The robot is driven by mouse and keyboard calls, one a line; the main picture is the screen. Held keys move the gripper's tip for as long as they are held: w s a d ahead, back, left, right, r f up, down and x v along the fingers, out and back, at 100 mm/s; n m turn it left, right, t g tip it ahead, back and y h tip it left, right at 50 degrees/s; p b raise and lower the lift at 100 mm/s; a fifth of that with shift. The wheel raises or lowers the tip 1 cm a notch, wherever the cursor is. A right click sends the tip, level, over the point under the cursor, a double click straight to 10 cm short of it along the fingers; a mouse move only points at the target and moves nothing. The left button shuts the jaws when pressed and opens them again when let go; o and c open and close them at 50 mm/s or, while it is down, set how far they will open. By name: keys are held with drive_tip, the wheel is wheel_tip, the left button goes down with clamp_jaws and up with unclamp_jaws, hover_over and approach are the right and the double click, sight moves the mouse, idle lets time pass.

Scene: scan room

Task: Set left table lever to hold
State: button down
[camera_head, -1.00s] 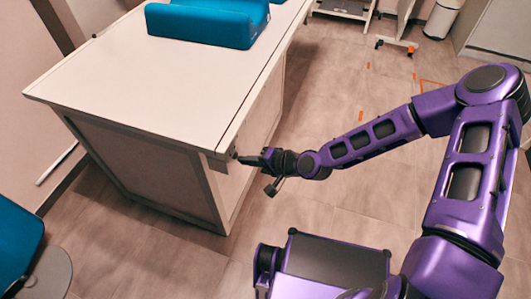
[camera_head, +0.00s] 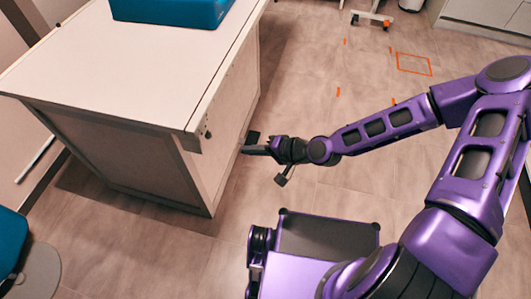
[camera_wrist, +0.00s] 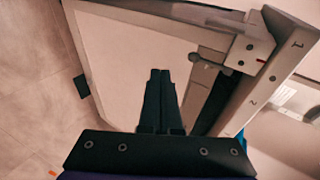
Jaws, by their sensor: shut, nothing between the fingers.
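The white table (camera_head: 120,75) stands at the left of the head view. A small dark lever (camera_head: 208,134) sits on its side rail near the front corner. In the wrist view the lever (camera_wrist: 208,63) shows a round knob and a short arm beside a pale corner block (camera_wrist: 250,47). I cannot read its setting. My gripper (camera_head: 244,149) is shut and empty, to the right of the lever and apart from it. In the wrist view the closed fingers (camera_wrist: 160,72) point at the table's side panel, with the lever to their right.
A blue cushion (camera_head: 172,12) lies on the tabletop. A dark pad (camera_wrist: 82,87) sticks out low from the table's side. The floor (camera_head: 310,215) to the right of the table is mostly clear. A blue seat (camera_head: 10,240) is at lower left.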

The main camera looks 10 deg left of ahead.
drive_tip(key=shift+s+d+r, duration=0.1)
drive_tip(key=shift+s+d, duration=0.15)
drive_tip(key=shift+d, duration=0.7)
drive_tip(key=shift+s+d, duration=0.2)
drive_tip(key=shift+d, duration=0.75)
